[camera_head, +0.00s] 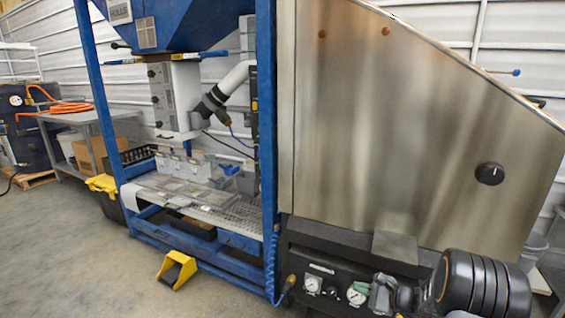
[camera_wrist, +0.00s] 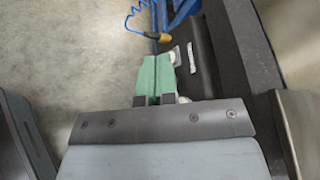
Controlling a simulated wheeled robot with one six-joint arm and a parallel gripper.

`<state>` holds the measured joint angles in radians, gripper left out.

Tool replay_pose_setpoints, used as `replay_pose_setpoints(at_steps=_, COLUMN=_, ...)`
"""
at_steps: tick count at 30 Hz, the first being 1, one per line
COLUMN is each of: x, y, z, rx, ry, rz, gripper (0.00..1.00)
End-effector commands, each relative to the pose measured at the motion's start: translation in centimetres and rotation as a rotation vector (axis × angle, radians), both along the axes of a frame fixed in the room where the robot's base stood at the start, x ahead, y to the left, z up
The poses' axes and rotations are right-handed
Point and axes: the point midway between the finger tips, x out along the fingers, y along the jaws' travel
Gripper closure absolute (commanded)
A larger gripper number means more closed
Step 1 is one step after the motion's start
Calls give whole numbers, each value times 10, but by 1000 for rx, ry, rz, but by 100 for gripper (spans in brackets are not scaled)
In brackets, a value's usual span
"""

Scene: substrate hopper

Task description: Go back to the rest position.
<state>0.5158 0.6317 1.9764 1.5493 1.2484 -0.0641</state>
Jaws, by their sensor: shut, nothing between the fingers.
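My gripper shows in the wrist view (camera_wrist: 155,62), its two green fingers side by side and shut with nothing between them. In the head view my gripper (camera_head: 380,290) is at the lower right, in front of the dark gauge panel (camera_head: 322,276) under the steel cabinet. It looks close to the panel; I cannot tell whether it touches. My dark arm links are right of it and hide part of the panel.
The stainless cabinet (camera_head: 400,130) with a black knob (camera_head: 489,173) fills the right. A blue hopper frame (camera_head: 268,120) stands left of it, with a yellow foot pedal (camera_head: 177,269) at its base. A workbench (camera_head: 85,115) is far left. The concrete floor (camera_head: 60,250) is clear at front left.

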Motion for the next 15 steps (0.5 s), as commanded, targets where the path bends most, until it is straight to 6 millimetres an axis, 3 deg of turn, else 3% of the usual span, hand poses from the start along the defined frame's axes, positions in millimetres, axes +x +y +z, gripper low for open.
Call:
replay_pose_setpoints(at_steps=1, x=-13, y=24, z=54, rx=-84, ry=-13, rz=107, gripper=100)
replay_pose_setpoints(at_steps=6, x=-79, y=84, z=156, rx=-438, ry=-55, rz=480, gripper=100)
replay_pose_setpoints(at_steps=10, x=-133, y=102, z=220, rx=-740, ry=-121, rz=723, gripper=100)
replay_pose_setpoints(at_steps=15, x=-184, y=99, z=286, rx=-1112, ry=-232, rz=950, gripper=100)
